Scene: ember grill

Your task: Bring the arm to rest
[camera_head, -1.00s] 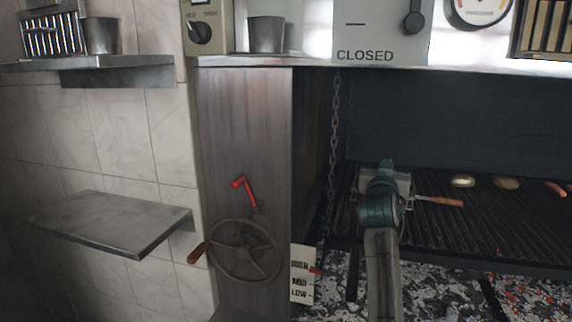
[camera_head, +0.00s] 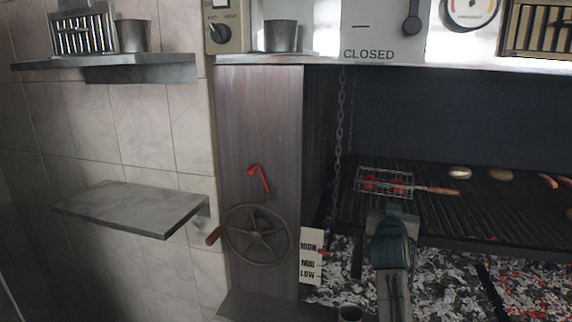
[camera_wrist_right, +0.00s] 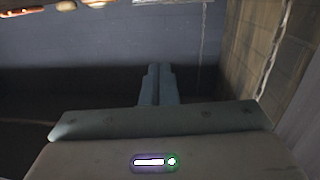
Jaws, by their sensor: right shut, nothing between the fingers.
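My right arm (camera_head: 391,265) comes in from the bottom of the head view. Its wrist is in front of the grill's near edge, below the wire basket. My right gripper (camera_wrist_right: 158,72) shows in the right wrist view with its two fingers together and nothing between them. In the head view its fingers are hidden. A wire basket (camera_head: 385,183) with red pieces in it and a wooden handle (camera_head: 440,190) lies on the grill grate (camera_head: 480,212), apart from the gripper. My left gripper is not in view.
Glowing coals (camera_head: 340,271) lie under the grate. A hand wheel (camera_head: 257,235) and a red crank (camera_head: 259,178) are on the left post (camera_head: 258,110). A chain (camera_head: 340,115) hangs beside it. A bare shelf (camera_head: 135,207) is at the left.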

